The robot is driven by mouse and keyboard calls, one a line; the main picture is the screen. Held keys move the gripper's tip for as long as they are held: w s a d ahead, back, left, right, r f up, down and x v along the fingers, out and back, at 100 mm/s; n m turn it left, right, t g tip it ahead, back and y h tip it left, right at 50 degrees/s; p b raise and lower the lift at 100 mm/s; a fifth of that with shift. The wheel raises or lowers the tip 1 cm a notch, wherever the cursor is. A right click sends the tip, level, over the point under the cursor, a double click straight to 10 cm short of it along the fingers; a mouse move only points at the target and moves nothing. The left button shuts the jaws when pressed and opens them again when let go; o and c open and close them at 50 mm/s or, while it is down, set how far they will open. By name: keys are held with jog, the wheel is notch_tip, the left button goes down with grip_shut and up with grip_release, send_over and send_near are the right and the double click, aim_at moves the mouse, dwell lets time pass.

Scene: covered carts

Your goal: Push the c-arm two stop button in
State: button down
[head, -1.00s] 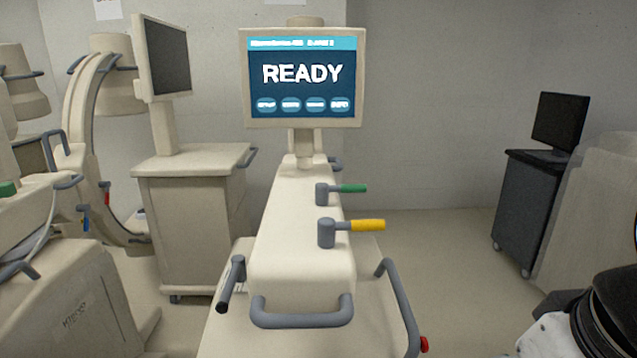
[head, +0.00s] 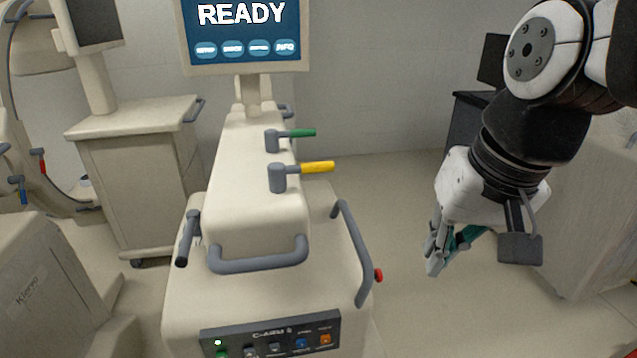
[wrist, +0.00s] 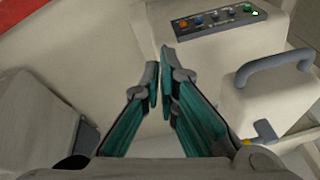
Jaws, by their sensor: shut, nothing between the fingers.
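The red stop button (head: 378,275) sticks out from the right side of the cream C-arm cart (head: 190,300), low beside the right grey handle (head: 356,255). A front control panel (head: 272,336) is labelled C-ARM; the number after it is too small to be sure of. The panel also shows in the wrist view (wrist: 225,20). My gripper (head: 432,270) is shut and empty, to the right of the red button and apart from it. In the wrist view its fingertips (wrist: 159,72) are together. I cannot make out the red button there.
Green (head: 302,132) and yellow (head: 318,167) levers jut right from the cart's top. Its screen (head: 242,35) reads READY. Another cart (head: 135,150) stands left, a dark cart (head: 465,120) behind right. Open floor lies between my gripper and the C-arm cart.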

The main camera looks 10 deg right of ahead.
jog(key=w+d+f+m+g+y+b, duration=0.1)
jog(key=w+d+f+m+b, duration=0.3)
jog(key=w, duration=0.6)
jog(key=w+d+f+m+g+y+b, duration=0.1)
jog(key=w+d+f+m+b, duration=0.1)
jog(key=w+d+f+m, duration=0.65)
jog(key=w+d+f+m+y+b, duration=0.1)
jog(key=w+d+f+b, duration=0.1)
jog(key=w+f, duration=0.5)
jog(key=w+d+f+m+g+b, duration=0.1)
jog(key=w+d+f+b, duration=0.2)
jog(key=f, duration=0.8)
jog(key=shift+w+d+y, duration=0.4)
jog(key=shift+w+d, duration=0.8)
jog(key=shift+w, duration=0.65)
jog(key=shift+f, duration=0.1)
